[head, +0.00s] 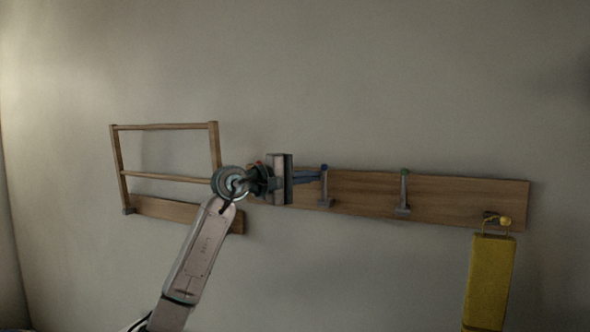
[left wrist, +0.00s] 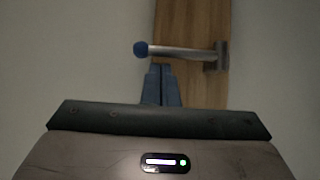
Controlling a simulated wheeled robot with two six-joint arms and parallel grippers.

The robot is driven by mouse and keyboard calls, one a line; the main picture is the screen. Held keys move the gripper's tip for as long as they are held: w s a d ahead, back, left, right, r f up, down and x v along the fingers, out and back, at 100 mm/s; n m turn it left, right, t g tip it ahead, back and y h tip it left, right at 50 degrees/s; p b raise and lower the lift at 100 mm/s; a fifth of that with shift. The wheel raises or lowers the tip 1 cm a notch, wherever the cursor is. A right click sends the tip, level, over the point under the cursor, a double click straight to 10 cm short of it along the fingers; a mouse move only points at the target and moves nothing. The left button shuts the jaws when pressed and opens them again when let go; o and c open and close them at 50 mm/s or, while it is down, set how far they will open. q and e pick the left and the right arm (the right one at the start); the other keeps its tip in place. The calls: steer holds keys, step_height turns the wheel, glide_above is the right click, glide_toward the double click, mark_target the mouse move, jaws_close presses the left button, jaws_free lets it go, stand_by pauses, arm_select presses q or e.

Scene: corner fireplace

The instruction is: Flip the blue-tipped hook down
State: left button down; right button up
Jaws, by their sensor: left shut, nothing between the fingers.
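The blue-tipped hook (head: 325,186) is a grey metal hook on a wooden wall board (head: 460,198); it stands upright with its blue tip at the top. In the left wrist view the hook (left wrist: 185,52) lies across the picture, blue ball at left and base on the board (left wrist: 199,90) at right. My left gripper (head: 316,176) is shut and empty, just left of the hook's upper part. In the left wrist view the blue-grey fingertips (left wrist: 160,69) end close to the shaft, near the tip; I cannot tell if they touch. My right gripper is out of view.
A green-tipped hook (head: 404,190) stands upright farther right. A yellow hanging item (head: 488,280) hangs from the yellow-tipped hook (head: 504,221) at the right end. A red tip (head: 258,163) shows behind my gripper. A wooden wall frame (head: 165,176) is at left.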

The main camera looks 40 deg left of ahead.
arm_select(q)
steer(key=shift+w+d, duration=0.25)
steer(key=shift+w, duration=0.25)
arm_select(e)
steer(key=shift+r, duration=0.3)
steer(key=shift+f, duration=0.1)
